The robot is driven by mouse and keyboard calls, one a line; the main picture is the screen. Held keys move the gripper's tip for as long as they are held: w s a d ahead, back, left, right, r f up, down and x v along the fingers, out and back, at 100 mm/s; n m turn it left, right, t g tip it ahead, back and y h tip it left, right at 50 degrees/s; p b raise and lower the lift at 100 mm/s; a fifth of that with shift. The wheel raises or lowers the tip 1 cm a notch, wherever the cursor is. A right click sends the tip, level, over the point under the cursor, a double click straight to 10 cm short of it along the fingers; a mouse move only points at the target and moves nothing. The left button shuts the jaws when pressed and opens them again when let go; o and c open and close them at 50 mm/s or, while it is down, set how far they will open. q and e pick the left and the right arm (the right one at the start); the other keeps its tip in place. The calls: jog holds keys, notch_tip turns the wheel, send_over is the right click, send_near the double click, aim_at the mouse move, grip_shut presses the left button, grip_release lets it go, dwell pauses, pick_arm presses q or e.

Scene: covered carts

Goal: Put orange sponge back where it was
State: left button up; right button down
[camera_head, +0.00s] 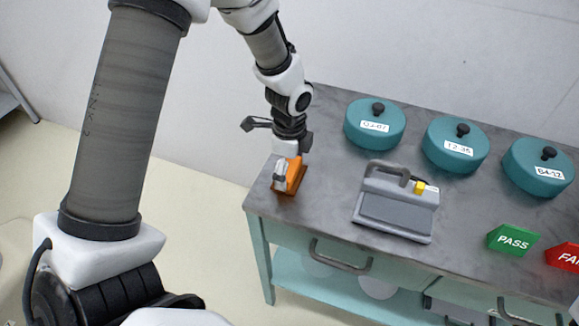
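The orange sponge (294,178) is at the left end of the grey cart top (330,140), near its left edge. My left gripper (287,172) points down at the sponge, with one pale finger across the sponge's left side. The other finger is hidden, so I cannot tell whether the gripper is closed on the sponge. I also cannot tell whether the sponge rests on the top or is slightly above it. My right gripper is not in view.
A grey handled device (395,212) with a yellow part sits mid-cart. A green PASS block (512,240) and a red block (565,256) stand at right. Bare top separates sponge and device.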

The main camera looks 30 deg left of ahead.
aim_at(290, 167)
pick_arm(q)
notch_tip(290, 167, up, 12)
jog(key=p, duration=0.1)
jog(key=shift+r, duration=0.2)
dwell(0.3)
